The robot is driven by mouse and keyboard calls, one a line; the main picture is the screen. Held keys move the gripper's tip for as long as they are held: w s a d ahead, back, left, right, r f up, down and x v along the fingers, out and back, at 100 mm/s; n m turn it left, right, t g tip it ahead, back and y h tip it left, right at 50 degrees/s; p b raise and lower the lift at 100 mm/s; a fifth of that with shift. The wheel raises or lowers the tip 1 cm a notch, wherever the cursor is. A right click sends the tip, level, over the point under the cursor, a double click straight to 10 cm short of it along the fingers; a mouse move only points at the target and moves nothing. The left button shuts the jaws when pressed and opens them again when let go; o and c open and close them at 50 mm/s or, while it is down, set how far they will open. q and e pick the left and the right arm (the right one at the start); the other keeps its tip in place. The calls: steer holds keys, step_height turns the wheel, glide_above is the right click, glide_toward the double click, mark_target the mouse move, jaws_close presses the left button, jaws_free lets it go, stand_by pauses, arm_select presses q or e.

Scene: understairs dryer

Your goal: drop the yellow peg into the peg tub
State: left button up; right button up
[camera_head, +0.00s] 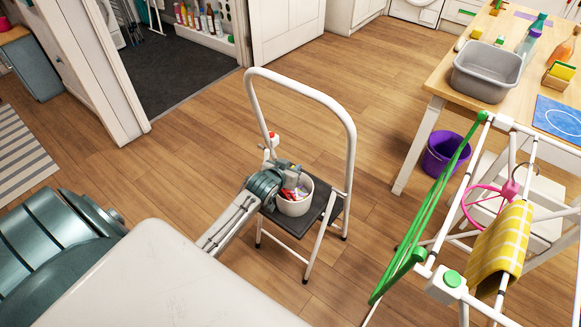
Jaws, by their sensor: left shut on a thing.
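The peg tub (295,207) is a small white round tub on the dark top step of a folding step stool. Several small coloured pegs, red and yellow among them, show at its mouth. My left gripper (291,186) reaches in from the lower left and is over the tub's mouth, pointing to the right. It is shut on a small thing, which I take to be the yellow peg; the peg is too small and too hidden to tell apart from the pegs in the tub. My right gripper is not in view.
The step stool's white hoop (350,150) rises behind and right of the tub. A small white thing with a red top (270,140) stands behind the gripper. A drying rack (430,262) with a yellow checked cloth (499,245) stands at the right. Wooden floor is clear around the stool.

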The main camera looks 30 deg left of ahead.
arm_select(q)
steer(key=shift+f, duration=0.1)
stand_by(0.3)
steer(key=o, duration=1)
